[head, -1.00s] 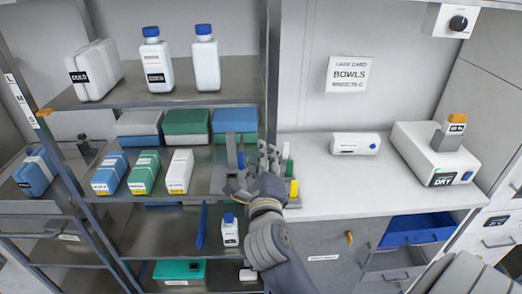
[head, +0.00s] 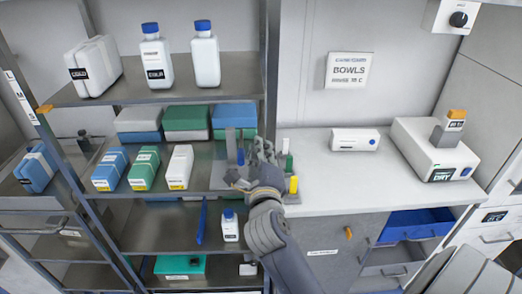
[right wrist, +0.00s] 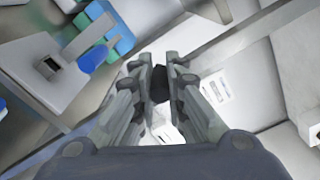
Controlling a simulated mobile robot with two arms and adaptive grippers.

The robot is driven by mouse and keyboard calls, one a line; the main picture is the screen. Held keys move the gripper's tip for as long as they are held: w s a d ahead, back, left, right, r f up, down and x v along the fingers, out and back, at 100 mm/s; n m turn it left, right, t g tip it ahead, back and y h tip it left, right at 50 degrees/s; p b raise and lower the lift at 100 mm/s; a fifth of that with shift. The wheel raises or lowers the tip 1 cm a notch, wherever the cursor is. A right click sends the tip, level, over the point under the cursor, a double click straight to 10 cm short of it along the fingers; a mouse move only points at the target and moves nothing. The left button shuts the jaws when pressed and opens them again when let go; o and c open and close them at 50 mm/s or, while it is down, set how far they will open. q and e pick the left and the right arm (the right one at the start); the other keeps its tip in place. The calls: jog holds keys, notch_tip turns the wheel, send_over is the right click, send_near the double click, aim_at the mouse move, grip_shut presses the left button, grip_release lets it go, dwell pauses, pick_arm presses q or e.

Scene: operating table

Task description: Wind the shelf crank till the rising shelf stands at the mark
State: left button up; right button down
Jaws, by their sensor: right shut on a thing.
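My right gripper (head: 250,164) reaches up from the bottom of the head view to the right end of the middle shelf, beside the upright post. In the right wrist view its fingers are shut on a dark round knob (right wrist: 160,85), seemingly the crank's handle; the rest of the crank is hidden. The top shelf (head: 190,91), carrying bottles and a white pack, has an orange tab (head: 44,109) at its front left corner, beside a lettered strip (head: 20,97) on the left post. I cannot tell which letter is the mark. My left gripper is not in view.
The middle shelf (head: 145,199) holds blue, green and white boxes. A blue-capped bottle (head: 229,225) stands on the shelf below. A white counter (head: 330,190) with a DRY-labelled machine (head: 432,155) and an open blue drawer (head: 415,225) lie to the right.

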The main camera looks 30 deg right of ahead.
jog(key=shift+r+m, duration=0.3)
jog(key=shift+m, duration=0.1)
jog(key=shift+s+d+r+m+p, duration=0.1)
jog(key=shift+d+r+m+p, duration=0.15)
jog(key=shift+m, duration=0.25)
jog(key=shift+s+d+r+m+p, duration=0.1)
jog(key=shift+m+p, duration=0.2)
jog(key=shift+m, duration=0.2)
jog(key=shift+s+d+r+m+p, duration=0.15)
jog(key=shift+d+m, duration=0.15)
jog(key=shift+m, duration=0.6)
jog(key=shift+s+d+r+m+p, duration=0.15)
jog(key=shift+d+m, duration=0.1)
jog(key=shift+m, duration=0.65)
jog(key=c, duration=1.6)
grip_release()
jog(key=shift+s, duration=0.1)
jog(key=shift+f, duration=0.15)
jog(key=shift+f, duration=0.1)
